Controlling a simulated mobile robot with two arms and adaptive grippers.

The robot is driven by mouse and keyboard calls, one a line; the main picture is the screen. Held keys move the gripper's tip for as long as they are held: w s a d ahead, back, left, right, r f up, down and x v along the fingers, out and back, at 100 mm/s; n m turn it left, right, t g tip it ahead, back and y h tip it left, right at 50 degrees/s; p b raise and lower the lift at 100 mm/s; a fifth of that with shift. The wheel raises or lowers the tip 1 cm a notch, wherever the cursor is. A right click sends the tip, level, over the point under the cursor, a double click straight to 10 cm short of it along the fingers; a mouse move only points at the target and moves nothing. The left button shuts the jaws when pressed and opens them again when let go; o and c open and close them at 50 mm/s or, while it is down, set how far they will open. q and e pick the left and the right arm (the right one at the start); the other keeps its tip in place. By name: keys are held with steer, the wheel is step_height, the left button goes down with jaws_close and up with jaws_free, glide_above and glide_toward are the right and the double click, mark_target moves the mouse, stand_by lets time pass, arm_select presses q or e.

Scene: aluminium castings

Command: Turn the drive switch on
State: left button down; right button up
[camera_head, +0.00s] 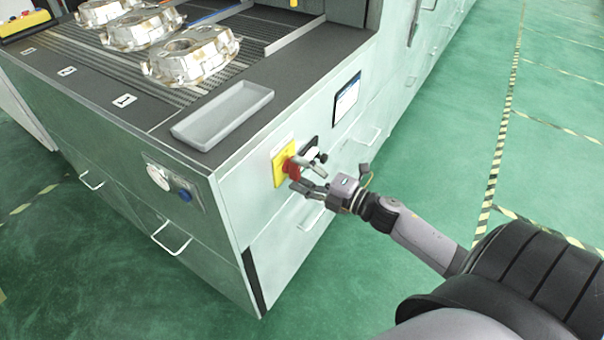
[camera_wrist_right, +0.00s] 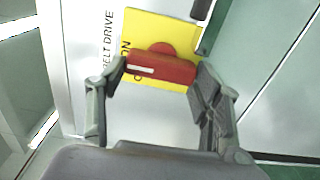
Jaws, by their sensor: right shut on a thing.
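The drive switch has a yellow plate (camera_head: 280,170) on the side of the pale cabinet and a red handle (camera_head: 291,167). In the right wrist view the yellow plate (camera_wrist_right: 150,28) stands beside the words "BELT DRIVE" and the letters "ON" show near the handle's left end. The red handle (camera_wrist_right: 162,67) lies nearly crosswise there, slightly tilted, with a white mark on its left part. My right gripper (camera_head: 303,174) is shut on the handle, one finger at each end in the wrist view (camera_wrist_right: 160,75). My left gripper is not in view.
A black-handled fitting (camera_head: 311,152) sits right beside the switch. A grey tray (camera_head: 222,115) lies on the cabinet's top edge, and metal castings (camera_head: 192,58) stand on the conveyor behind. Drawer handles (camera_head: 311,219) stick out below. The green floor at right is clear.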

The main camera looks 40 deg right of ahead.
steer(key=o, duration=1.2)
steer(key=shift+c, duration=0.2)
steer(key=v, duration=1.2)
